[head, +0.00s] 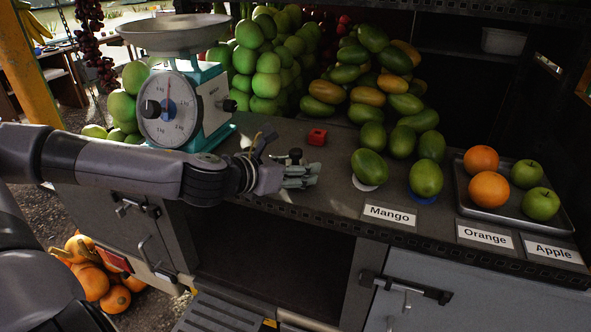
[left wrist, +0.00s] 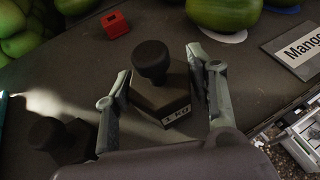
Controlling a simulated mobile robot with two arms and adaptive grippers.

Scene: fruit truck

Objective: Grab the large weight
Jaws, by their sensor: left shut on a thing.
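The large weight (left wrist: 160,90) is a dark block with a black round knob and a "1 KG" label in the left wrist view. My left gripper (left wrist: 165,100) is shut on it, with one finger on each side. In the head view the left gripper (head: 300,175) is at the counter's front edge, and only the weight's dark knob (head: 295,154) shows clearly above the fingers. I cannot tell whether the weight touches the counter. A second dark, knobbed shape (left wrist: 60,140) lies left of the gripper, partly hidden. My right gripper is not in view.
A small red block (head: 317,137) sits behind the gripper. A scale (head: 215,105) stands at the left, its pan (head: 170,45) empty. Mangoes (head: 370,166), a Mango sign (head: 390,216) and a fruit tray (head: 465,200) are at the right.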

